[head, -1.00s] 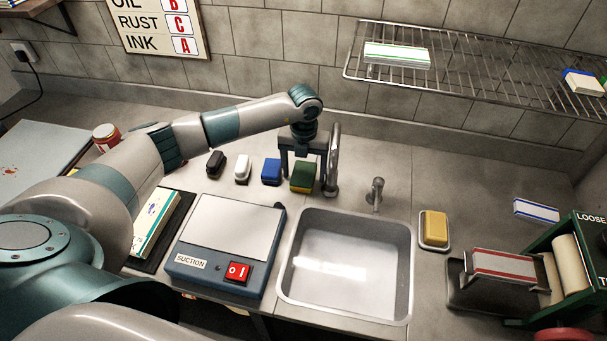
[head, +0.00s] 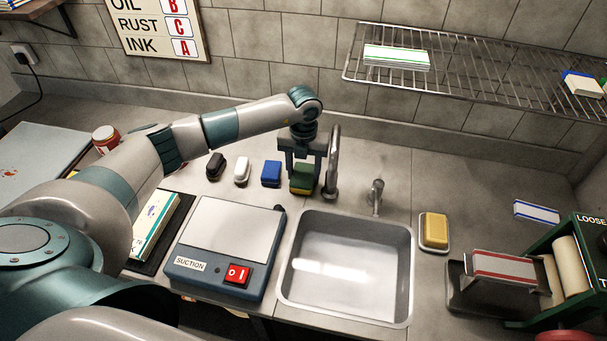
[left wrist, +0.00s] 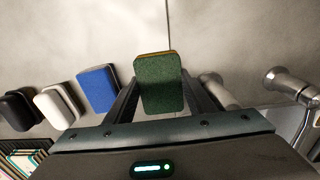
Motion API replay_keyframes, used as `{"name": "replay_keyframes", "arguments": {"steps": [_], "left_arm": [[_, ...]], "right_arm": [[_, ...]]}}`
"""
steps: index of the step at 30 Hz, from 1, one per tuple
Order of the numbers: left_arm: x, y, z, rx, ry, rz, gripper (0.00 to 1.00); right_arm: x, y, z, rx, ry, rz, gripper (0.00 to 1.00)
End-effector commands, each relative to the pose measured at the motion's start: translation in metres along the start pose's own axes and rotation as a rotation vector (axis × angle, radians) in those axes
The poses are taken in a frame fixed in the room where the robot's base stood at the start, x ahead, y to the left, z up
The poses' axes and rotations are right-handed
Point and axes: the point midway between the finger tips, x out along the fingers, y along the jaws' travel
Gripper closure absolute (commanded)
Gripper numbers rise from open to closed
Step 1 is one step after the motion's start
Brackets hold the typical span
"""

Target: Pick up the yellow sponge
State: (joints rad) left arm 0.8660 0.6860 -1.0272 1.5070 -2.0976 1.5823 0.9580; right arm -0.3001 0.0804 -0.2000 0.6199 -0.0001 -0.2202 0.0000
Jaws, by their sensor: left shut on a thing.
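A sponge with a green top and a yellow underside (head: 302,179) stands on the counter behind the sink, just left of the tap. My left gripper (head: 303,178) is over it from above, its fingers shut on the sponge's two sides. In the left wrist view the green face of the sponge (left wrist: 160,85) sits between the fingers, with a thin yellow edge at its far end. The sponge appears to be at counter level; I cannot tell whether it is clear of the surface. A plain yellow block (head: 434,230) lies in a small dish right of the sink. My right gripper is not seen.
Blue (head: 271,173), white (head: 242,171) and black (head: 215,167) blocks stand in a row left of the sponge. The metal tap (head: 333,165) is close on its right. The sink (head: 345,265) and suction box (head: 222,262) lie in front. A wire shelf (head: 470,75) hangs behind.

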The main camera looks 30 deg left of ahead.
Motion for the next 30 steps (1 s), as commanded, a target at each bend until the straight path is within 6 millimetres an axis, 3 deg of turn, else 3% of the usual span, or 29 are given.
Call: {"name": "replay_keyframes", "arguments": {"steps": [8,24,30], "left_arm": [[-0.025,0.0,0.001,0.0,-0.005,-0.002,0.71],[-0.14,-0.001,0.001,0.0,-0.006,-0.003,0.71],[-0.167,-0.001,0.001,0.001,-0.003,-0.002,0.71]], "right_arm": [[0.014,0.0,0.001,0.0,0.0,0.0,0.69],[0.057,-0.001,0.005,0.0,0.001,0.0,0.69],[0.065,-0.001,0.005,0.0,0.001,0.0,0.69]]}}
